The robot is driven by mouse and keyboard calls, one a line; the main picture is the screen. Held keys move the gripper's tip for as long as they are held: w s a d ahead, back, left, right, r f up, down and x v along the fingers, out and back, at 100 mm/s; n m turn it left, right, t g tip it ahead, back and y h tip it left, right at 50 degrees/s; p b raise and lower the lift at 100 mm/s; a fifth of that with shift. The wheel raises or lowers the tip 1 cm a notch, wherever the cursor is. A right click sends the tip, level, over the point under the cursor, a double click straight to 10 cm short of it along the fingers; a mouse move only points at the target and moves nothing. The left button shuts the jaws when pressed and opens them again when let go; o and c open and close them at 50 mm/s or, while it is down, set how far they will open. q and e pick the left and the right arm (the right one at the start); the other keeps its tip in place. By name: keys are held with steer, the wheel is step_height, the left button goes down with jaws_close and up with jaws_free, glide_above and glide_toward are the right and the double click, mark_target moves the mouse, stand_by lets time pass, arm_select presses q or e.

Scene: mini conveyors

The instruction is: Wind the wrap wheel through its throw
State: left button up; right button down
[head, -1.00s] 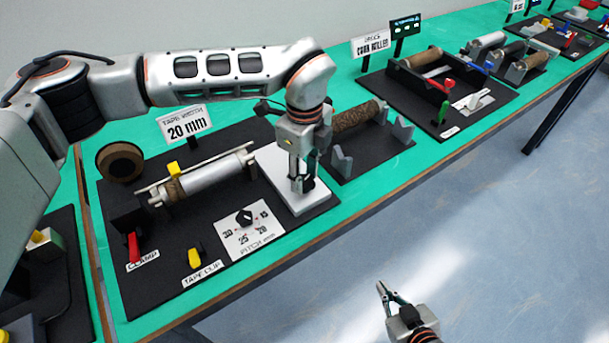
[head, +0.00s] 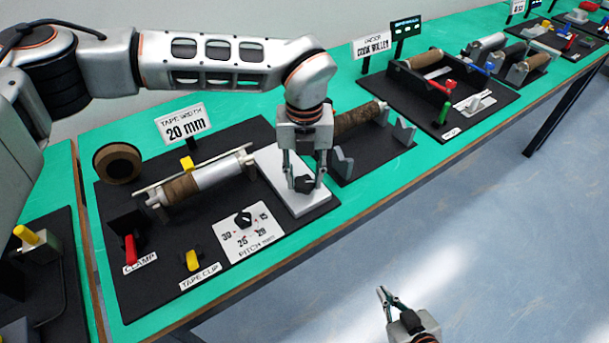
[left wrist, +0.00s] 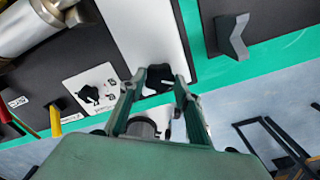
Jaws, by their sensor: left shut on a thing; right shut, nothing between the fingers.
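The wrap wheel (head: 304,186) is a dark lobed knob on a white plate (head: 309,203) at the right end of the near black board. My left gripper (head: 302,178) comes down over it from above, its fingers shut on its sides. The left wrist view also shows the knob (left wrist: 158,80) between the fingertips (left wrist: 160,76). A silver roller (head: 216,174) lies to the left, its left part covered by brown wrap (head: 181,189). A yellow slider (head: 187,164) sits on the rail at the wrap. My right gripper (head: 384,294) is shut and empty over the floor.
A pitch dial (head: 243,218), a red clamp lever (head: 130,249) and a yellow tape clip (head: 193,260) are on the same board. A tape roll (head: 119,162) and a "20 mm" sign (head: 185,126) stand behind. A cradle with a brown roller (head: 355,120) stands close right.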

arm_select(q)
steer(key=m, duration=0.4)
steer(key=shift+m, duration=0.3)
steer(key=m, duration=0.3)
steer(key=shift+m, duration=0.3)
steer(key=m, duration=0.4)
steer(key=shift+m, duration=0.3)
steer(key=m, duration=0.9)
steer(key=shift+r+p, duration=0.1)
steer(key=shift+p, duration=0.3)
steer(key=m, duration=0.4)
steer(key=shift+m+p, duration=0.3)
steer(key=m, duration=0.4)
steer(key=shift+p, duration=0.35)
steer(key=shift+m+p, duration=0.35)
steer(key=shift+m, duration=2.15)
